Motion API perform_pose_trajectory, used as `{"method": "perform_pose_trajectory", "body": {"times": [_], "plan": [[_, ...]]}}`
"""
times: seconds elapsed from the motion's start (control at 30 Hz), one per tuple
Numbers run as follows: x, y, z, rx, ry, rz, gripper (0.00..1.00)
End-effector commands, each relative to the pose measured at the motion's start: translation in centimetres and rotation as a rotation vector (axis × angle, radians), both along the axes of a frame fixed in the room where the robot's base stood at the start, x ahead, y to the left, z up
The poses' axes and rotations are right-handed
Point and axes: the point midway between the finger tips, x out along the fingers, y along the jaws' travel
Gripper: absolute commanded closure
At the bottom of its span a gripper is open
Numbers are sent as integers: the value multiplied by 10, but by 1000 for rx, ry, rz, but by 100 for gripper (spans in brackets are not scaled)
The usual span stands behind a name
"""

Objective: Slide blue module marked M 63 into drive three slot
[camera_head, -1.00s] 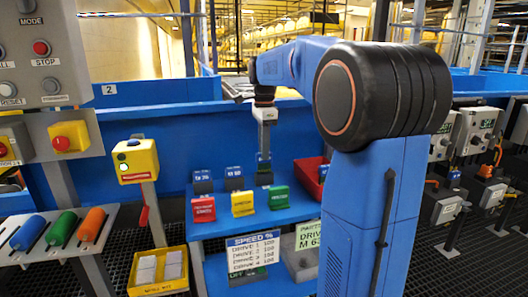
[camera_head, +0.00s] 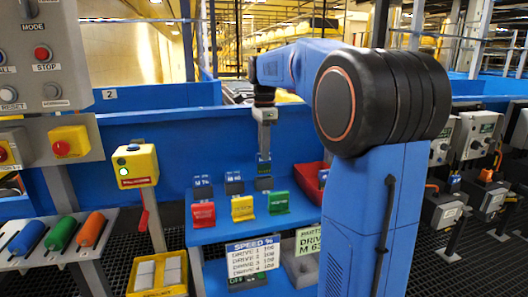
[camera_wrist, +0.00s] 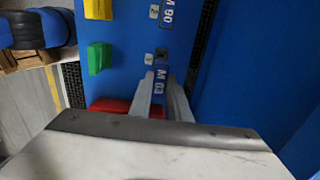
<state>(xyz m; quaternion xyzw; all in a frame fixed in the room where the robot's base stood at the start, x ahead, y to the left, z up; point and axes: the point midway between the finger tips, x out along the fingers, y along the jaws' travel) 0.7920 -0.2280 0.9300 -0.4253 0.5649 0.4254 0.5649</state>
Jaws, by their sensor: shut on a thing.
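My gripper (camera_head: 264,157) is over the blue bench in the head view. It is shut on a blue module (camera_wrist: 159,78) whose white label reads like M 63 in the wrist view. The module hangs upright between the two fingers and appears just above its dark stand (camera_head: 264,184). Two other blue modules, the left one (camera_head: 202,182) and the middle one (camera_head: 234,177), sit on stands to its left. Drive units (camera_head: 440,206) with grey boxes and orange cables stand at the right. I cannot tell which is drive three.
Red (camera_head: 202,215), yellow (camera_head: 242,208) and green (camera_head: 278,203) blocks stand before the modules. A red bin (camera_head: 310,176) is close right of the gripper. A speed sign (camera_head: 252,257) and a parts sign (camera_head: 308,241) stand below. My arm hides part of the right side.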

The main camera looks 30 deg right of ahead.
Motion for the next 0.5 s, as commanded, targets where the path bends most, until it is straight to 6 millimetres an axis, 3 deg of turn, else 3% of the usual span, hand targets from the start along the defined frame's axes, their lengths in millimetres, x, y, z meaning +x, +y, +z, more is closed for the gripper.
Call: {"method": "perform_pose_trajectory", "body": {"times": [0.5], "plan": [[0, 0, 33, 0, -1, 0, 100]]}}
